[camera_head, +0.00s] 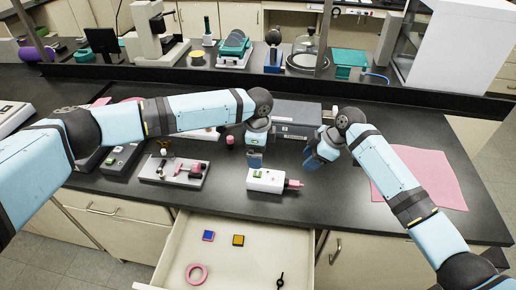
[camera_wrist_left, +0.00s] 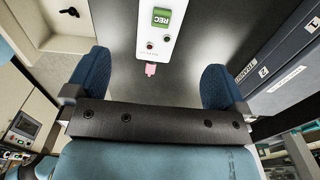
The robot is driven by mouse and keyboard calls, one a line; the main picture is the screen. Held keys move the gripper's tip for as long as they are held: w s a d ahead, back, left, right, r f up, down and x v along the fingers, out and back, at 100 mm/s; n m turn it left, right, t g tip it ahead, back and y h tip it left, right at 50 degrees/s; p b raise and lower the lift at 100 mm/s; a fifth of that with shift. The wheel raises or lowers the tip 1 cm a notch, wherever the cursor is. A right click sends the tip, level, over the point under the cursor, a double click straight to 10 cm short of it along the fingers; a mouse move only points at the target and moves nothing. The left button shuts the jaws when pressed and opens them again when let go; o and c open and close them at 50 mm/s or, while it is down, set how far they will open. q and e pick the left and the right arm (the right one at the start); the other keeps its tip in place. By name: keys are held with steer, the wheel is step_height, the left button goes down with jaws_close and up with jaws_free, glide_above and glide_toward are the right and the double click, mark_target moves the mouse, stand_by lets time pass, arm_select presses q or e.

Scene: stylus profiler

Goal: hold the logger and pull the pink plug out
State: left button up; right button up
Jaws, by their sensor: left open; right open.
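The logger (camera_head: 266,180) is a small white box with a green screen, lying on the dark bench near its front edge. The pink plug (camera_head: 293,184) sits in its right end. In the left wrist view the logger (camera_wrist_left: 160,42) shows a green REC label, and the pink plug (camera_wrist_left: 151,69) sticks out of its near end. My left gripper (camera_head: 254,160) is just behind and above the logger; in its wrist view the blue fingers (camera_wrist_left: 158,72) are wide apart, with nothing between them touched. My right gripper (camera_head: 314,160) is open and empty, behind and right of the plug.
An open drawer (camera_head: 225,265) below holds a pink ring (camera_head: 196,274) and several small items. A grey box (camera_head: 296,118) stands behind the grippers. A grey plate with fittings (camera_head: 174,171) lies left of the logger. A pink mat (camera_head: 425,178) lies at right.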

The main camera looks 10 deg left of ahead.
mark_target(258, 173)
arm_select(q)
step_height(258, 173, down, 14)
steer(key=shift+a+r, duration=0.1)
steer(key=shift+r, duration=0.1)
stand_by(0.4)
steer(key=c, duration=1.6)
steer(key=shift+w, duration=0.1)
steer(key=shift+c, duration=0.2)
arm_select(e)
steer(key=shift+c, duration=0.4)
